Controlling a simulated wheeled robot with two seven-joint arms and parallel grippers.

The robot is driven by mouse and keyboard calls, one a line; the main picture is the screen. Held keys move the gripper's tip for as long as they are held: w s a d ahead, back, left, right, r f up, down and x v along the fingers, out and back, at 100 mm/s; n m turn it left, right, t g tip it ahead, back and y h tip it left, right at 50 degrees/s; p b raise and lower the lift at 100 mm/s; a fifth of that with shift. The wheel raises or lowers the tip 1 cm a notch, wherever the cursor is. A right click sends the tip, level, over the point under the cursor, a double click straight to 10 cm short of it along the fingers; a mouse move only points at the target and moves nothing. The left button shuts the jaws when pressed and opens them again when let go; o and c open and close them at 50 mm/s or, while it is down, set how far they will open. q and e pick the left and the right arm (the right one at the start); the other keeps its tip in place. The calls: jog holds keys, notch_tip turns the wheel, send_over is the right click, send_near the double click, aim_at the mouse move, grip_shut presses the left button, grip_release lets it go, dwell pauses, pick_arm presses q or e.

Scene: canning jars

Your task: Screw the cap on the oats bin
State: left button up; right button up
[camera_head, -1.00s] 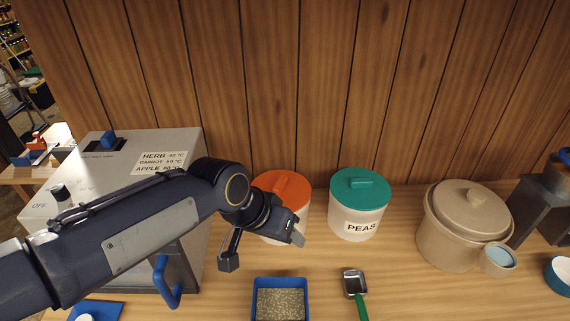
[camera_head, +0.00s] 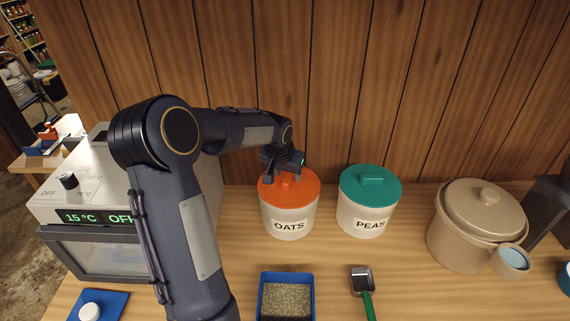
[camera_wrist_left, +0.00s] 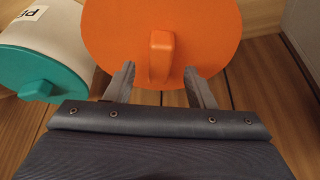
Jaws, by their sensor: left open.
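The oats bin (camera_head: 289,226) is a white tub labelled OATS on the wooden counter, left of the peas bin. Its orange cap (camera_head: 304,192) sits on top of it; how tightly it is seated I cannot tell. In the left wrist view the cap (camera_wrist_left: 205,38) shows a raised orange handle bar (camera_wrist_left: 161,58). My left gripper (camera_head: 284,176) is over the cap, pointing down. In the left wrist view its open fingers (camera_wrist_left: 160,84) stand to either side of the bar's near end, with gaps on both sides. My right gripper is out of view.
The peas bin (camera_head: 365,218) with a green lid stands close on the right. A beige crock (camera_head: 457,243) stands further right, and a dryer box (camera_head: 95,270) on the left.

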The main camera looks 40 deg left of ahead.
pick_arm(q)
jog(key=shift+x, duration=1.1)
grip_shut()
jog(key=shift+r+p, duration=0.15)
jog(key=shift+p, duration=0.4)
jog(key=m+h+p, duration=0.1)
jog(key=m+p, duration=0.2)
jog(key=shift+a+r, duration=0.1)
jog(key=shift+m+h+p, duration=0.3)
jog(key=shift+m, duration=0.1)
jog(key=shift+f+m, duration=0.25)
jog(key=shift+m, duration=0.15)
